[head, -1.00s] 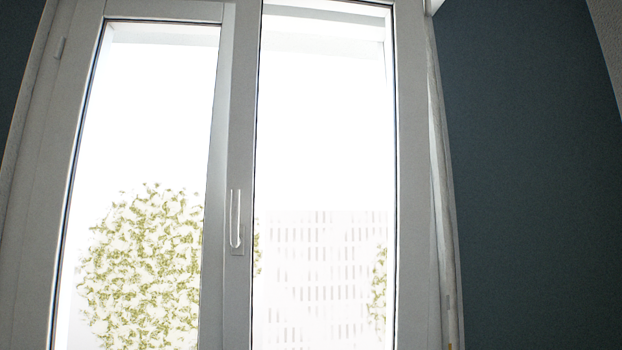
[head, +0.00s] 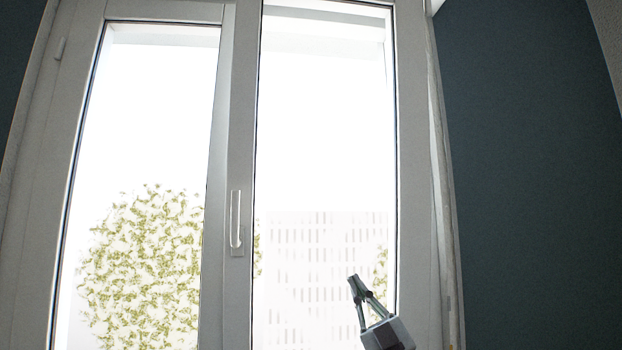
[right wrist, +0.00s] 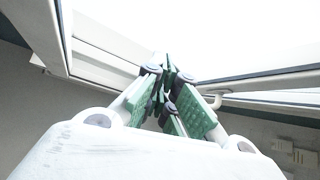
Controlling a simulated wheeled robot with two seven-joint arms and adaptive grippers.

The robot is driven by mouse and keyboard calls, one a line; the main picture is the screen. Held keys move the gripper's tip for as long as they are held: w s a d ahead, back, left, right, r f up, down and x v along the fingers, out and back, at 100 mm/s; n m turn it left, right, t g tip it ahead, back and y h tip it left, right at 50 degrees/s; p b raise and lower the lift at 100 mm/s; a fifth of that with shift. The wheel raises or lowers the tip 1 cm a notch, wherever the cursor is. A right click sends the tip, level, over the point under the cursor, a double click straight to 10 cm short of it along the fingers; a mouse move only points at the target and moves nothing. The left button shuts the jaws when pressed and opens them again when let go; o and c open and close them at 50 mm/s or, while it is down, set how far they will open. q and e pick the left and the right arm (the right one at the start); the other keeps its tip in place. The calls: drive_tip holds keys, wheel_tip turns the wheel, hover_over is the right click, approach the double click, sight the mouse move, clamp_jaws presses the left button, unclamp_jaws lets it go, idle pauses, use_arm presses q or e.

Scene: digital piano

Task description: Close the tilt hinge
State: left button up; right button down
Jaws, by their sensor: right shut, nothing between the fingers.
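The white window has a left sash (head: 90,120) and a right sash (head: 418,160). A narrow tapered strip shows beside the right sash's outer edge; I cannot tell how far it is tilted. A pale upright handle (head: 235,222) is on the middle post. My right gripper (head: 355,279) is in front of the lower right part of the right pane, fingers together and pointing up, holding nothing. In the right wrist view its green-padded fingers (right wrist: 166,75) meet close to the white window frame (right wrist: 100,55). Contact is not clear. The tilt hinge itself cannot be made out. My left gripper is not in view.
A dark blue wall (head: 530,170) stands to the right of the window. Bright outdoors with foliage and a pale building shows through the glass. In the right wrist view, a grey wall (right wrist: 30,100) lies at left. The space before the left pane looks clear.

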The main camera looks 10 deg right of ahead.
drive_tip(key=s+a+r+n+g+y, duration=0.45)
drive_tip(key=r+n+g, duration=0.35)
drive_tip(key=n, duration=0.2)
drive_tip(key=s+a+r+n+g+y, duration=0.35)
drive_tip(key=r+n+g+y, duration=0.25)
drive_tip(key=r+n+g, duration=0.3)
drive_tip(key=d+r+m+t+h, duration=0.2)
drive_tip(key=d+r+t+h, duration=0.3)
drive_tip(key=r+h, duration=0.1)
drive_tip(key=shift+d+m+h, duration=0.3)
drive_tip(key=shift+d+h, duration=0.1)
drive_tip(key=shift+h, duration=0.45)
drive_tip(key=shift+w+a, duration=0.1)
drive_tip(key=shift+w+d+r+p+x, duration=0.1)
drive_tip(key=shift+w+d+p+x, duration=0.5)
drive_tip(key=shift+x, duration=1.5)
drive_tip(key=shift+w+d+r+p+x, duration=0.1)
drive_tip(key=shift+p+x, duration=1)
drive_tip(key=shift+x, duration=1.05)
drive_tip(key=shift+w+d+r+p+x, duration=0.1)
drive_tip(key=shift+w+d+p+x, duration=0.2)
drive_tip(key=shift+p+x, duration=1.2)
drive_tip(key=shift+w+a+r+b, duration=0.1)
drive_tip(key=shift+w+a+b, duration=0.35)
drive_tip(key=shift+b, duration=0.25)
